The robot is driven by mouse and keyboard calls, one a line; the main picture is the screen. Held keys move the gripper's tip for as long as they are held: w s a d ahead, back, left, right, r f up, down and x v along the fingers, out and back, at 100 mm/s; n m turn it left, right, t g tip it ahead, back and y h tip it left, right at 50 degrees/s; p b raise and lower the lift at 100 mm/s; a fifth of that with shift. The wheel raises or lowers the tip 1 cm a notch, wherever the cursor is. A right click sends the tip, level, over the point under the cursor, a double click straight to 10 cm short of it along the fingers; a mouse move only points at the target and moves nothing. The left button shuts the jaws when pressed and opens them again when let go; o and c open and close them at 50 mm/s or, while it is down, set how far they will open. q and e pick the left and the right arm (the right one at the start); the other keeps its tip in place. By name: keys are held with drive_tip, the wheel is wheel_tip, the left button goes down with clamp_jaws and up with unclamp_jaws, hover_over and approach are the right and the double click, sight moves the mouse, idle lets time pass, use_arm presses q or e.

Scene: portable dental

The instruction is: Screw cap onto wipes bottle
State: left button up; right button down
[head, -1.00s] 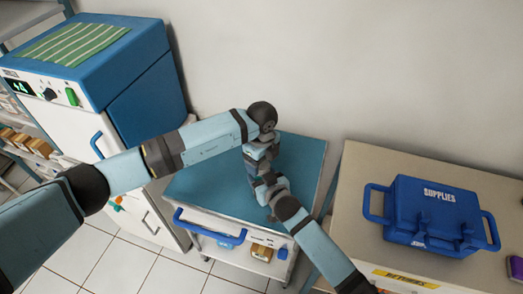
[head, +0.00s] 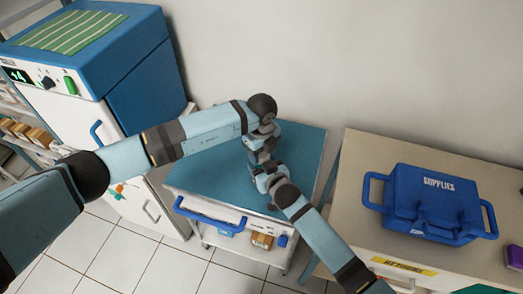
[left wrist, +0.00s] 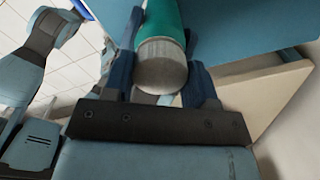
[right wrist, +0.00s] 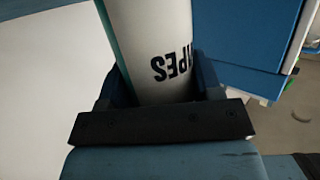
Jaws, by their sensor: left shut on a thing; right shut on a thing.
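The wipes bottle (right wrist: 150,40) is white with dark lettering and a teal part, seen close in the right wrist view. My right gripper (head: 264,180) is shut on its body. The grey ribbed cap (left wrist: 161,65) is at the end of the teal part (left wrist: 165,18) in the left wrist view. My left gripper (head: 261,152) is shut on the cap, a finger on each side. In the head view it is above the right gripper, over the cart. The arms hide the bottle and cap there. I cannot tell how tightly the cap is seated.
The blue-topped cart (head: 200,170) stands under both grippers, its visible top clear. A beige table (head: 352,225) at right carries a blue supplies case (head: 432,205). A white cabinet with a blue box (head: 140,70) on it stands at left. The wall is behind.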

use_arm(q)
drive_tip(key=m, duration=0.4)
drive_tip(key=shift+m, duration=0.4)
drive_tip(key=o, duration=1)
drive_tip(key=shift+r, duration=0.1)
drive_tip(key=shift+r, duration=2.15)
drive_tip(key=shift+c, duration=0.4)
